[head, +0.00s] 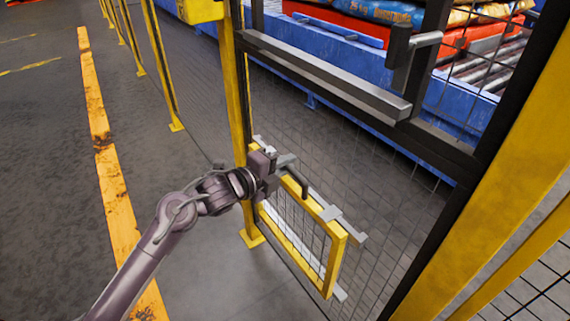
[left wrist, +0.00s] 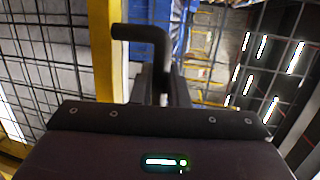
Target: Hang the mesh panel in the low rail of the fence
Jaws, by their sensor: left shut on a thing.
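The mesh panel (head: 334,250) is a small yellow frame with dark mesh, upright in the lower middle of the head view. My left gripper (head: 283,168) is shut on the panel's dark bent handle at the top edge. The handle (left wrist: 150,35) shows between my fingers (left wrist: 160,88) in the left wrist view. The low rail (head: 357,237) of the fence is a thin grey strip just behind the panel's top edge. Another grey strip end (head: 341,294) shows at the panel's lower right. I cannot tell whether the panel hangs in the rail or only stands against it.
A yellow fence post (head: 236,100) rises left of the panel, and a large yellow post (head: 510,190) stands at the right. A thick grey bar (head: 325,76) crosses above, near a dark latch handle (head: 425,40). Blue conveyors with sacks lie behind the fence. The left floor is clear.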

